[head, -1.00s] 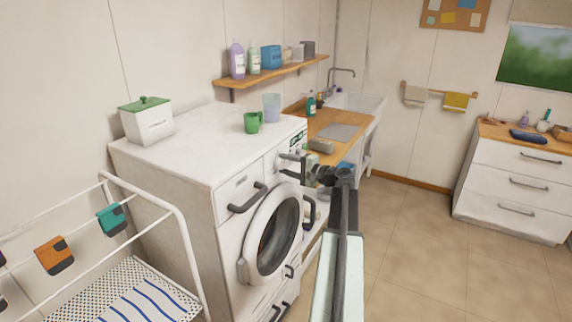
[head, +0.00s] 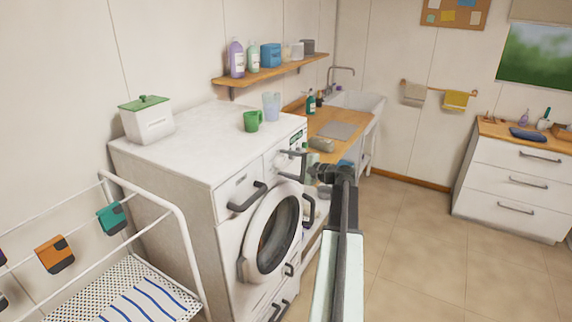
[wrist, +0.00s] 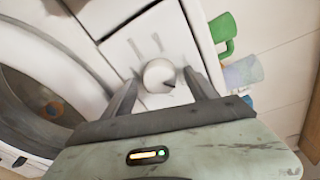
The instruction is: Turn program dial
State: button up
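The washing machine (head: 232,205) stands at the left with its control panel toward me. In the wrist view the white round program dial (wrist: 159,75) with a dark pointer mark sits on the panel. My gripper (wrist: 160,82) is open, with one dark finger on each side of the dial. Gaps show between the fingers and the dial, so it does not look clasped. In the head view my gripper (head: 292,166) is at the front of the panel, its two fingers one above the other.
A green mug (head: 251,122), a clear cup (head: 271,106) and a green-lidded box (head: 147,121) stand on the machine. The round door (head: 272,235) is below the panel. A drying rack (head: 185,245) is at the left. The floor at the right is clear.

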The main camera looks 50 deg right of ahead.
jog(key=s+d, duration=0.1)
jog(key=s, duration=0.6)
jog(key=shift+s+r+p, duration=0.3)
jog(key=shift+r+p, duration=0.1)
jog(key=shift+d, duration=0.1)
